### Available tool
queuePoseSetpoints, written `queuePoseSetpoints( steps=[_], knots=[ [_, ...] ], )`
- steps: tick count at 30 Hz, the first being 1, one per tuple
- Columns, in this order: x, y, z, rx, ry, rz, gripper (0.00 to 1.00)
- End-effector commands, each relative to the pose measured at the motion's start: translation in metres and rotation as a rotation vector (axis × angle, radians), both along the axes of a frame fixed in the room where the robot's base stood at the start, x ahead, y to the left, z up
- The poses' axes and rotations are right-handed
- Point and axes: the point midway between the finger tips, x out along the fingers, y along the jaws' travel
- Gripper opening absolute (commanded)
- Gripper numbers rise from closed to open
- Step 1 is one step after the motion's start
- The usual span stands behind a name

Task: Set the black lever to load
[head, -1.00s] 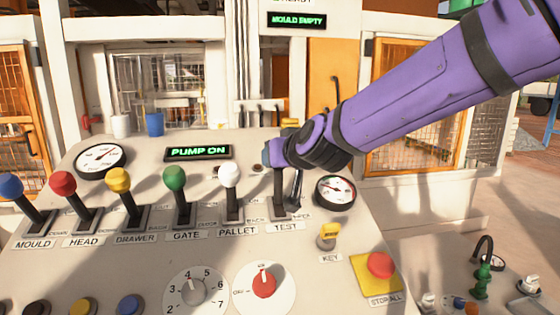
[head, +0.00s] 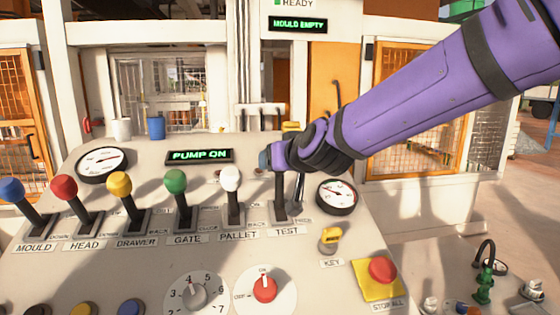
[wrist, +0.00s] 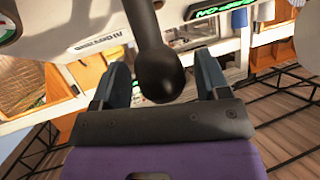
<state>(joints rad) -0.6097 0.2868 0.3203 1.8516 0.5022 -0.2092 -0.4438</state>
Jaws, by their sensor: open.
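The black lever (head: 280,198) rises from the slot above the TEST plate, at the right end of the lever row. It looks near upright in the head view, and its top is hidden there by my gripper (head: 265,159). In the wrist view its round black knob (wrist: 160,77) sits between the two blue-grey fingers of my gripper (wrist: 162,82), with a gap on each side. The fingers are open around the knob and not closed on it. The small position marks beside this slot are partly hidden and too small to read.
The white-knobbed PALLET lever (head: 231,180) stands just left, then green (head: 176,181), yellow, red and blue ones. A gauge (head: 337,197) and the yellow key (head: 330,240) lie right. The red stop button (head: 383,270) is lower right. A display (head: 199,156) reads PUMP ON.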

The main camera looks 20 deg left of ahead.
Motion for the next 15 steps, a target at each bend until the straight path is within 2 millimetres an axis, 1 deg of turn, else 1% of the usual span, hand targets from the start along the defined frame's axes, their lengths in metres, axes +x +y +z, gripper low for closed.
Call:
queuePoseSetpoints(
  steps=[5,15],
  knots=[
    [-0.011,-0.014,0.008,0.001,-0.002,-0.001,0.69],
    [-0.047,-0.054,0.029,0.000,-0.002,-0.002,0.69]
  ],
)
